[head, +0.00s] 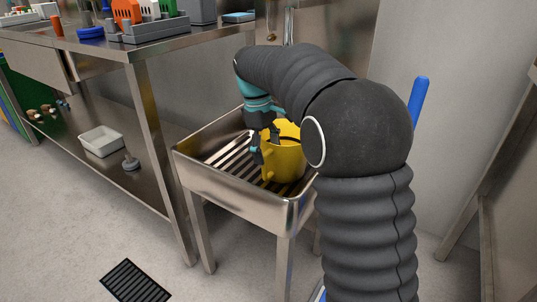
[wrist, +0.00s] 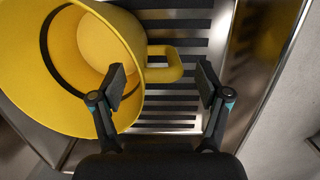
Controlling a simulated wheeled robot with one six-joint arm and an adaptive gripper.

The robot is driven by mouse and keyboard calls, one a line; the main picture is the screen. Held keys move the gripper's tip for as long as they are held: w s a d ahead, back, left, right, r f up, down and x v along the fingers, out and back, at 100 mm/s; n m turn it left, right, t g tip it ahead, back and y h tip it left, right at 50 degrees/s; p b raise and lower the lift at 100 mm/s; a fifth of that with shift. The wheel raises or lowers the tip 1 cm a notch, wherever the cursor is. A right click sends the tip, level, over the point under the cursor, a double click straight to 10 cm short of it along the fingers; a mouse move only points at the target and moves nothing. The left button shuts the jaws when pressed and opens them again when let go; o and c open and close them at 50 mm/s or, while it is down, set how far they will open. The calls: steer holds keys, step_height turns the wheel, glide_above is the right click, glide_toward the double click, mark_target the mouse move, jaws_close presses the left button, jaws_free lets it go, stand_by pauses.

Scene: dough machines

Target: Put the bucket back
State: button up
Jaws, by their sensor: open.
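A yellow bucket (head: 284,158) stands on the slatted rack (head: 226,158) of a steel stand in the head view, partly hidden behind my arm. In the wrist view the bucket (wrist: 128,40) fills the upper left, its open mouth showing. Its handle (wrist: 165,65) sticks out to the right, between my fingertips as seen in the picture. My gripper (wrist: 164,82) is open, with one finger over the bucket's rim area and the other over the slats. I cannot tell whether a finger touches the bucket. In the head view my gripper (head: 262,147) is beside the bucket's left side.
A steel table (head: 140,52) with colourful items stands at the left. Its lower shelf holds a white tub (head: 100,141). A blue handle (head: 418,102) stands upright near the wall. A floor drain (head: 135,281) lies in front, with bare floor around it.

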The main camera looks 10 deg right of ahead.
step_height(320, 180, up, 10)
steer(key=a+p, duration=0.2)
steer(key=s+d+r+m+t, duration=0.2)
steer(key=s+d+m, duration=0.1)
steer(key=s+d, duration=0.3)
steer(key=s+d+f+m+t, duration=0.1)
steer(key=s+d+f+m, duration=0.1)
steer(key=s, duration=0.6)
steer(key=s+d+f+m+t+y, duration=0.1)
steer(key=s+f+m+t, duration=0.1)
steer(key=s+f, duration=0.3)
steer(key=s+d+f+m+t, duration=0.1)
steer(key=s+d+f+m, duration=0.1)
steer(key=s, duration=0.9)
steer(key=shift+s+d+f+m+y, duration=0.25)
steer(key=shift+d+f+m+y, duration=0.1)
steer(key=shift+f+m, duration=0.45)
